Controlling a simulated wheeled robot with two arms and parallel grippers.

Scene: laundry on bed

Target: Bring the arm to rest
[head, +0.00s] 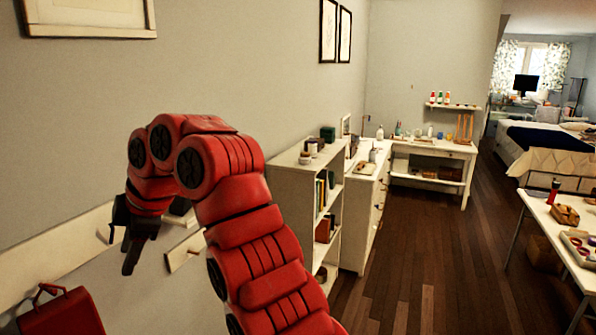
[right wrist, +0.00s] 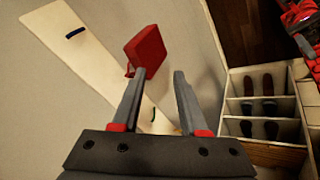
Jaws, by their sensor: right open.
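My right arm, red and segmented, rises from the bottom of the head view and bends over to the left. Its dark right gripper (head: 122,255) points down in front of the wall, near a white hook rail (head: 60,252). In the right wrist view the two grey fingers of the right gripper (right wrist: 160,75) stand apart with nothing between them. A red bag (head: 60,312) is at the lower left of the head view. It also shows in the right wrist view (right wrist: 147,45), beyond the left fingertip; I cannot tell whether they touch. My left gripper is not in view.
A white bookshelf (head: 308,182) and a drawer unit (head: 362,215) stand along the wall to the right of the arm. A table (head: 540,222) with items is at the right edge. The wooden floor (head: 430,265) between is clear. A shoe rack (right wrist: 235,127) shows in the wrist view.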

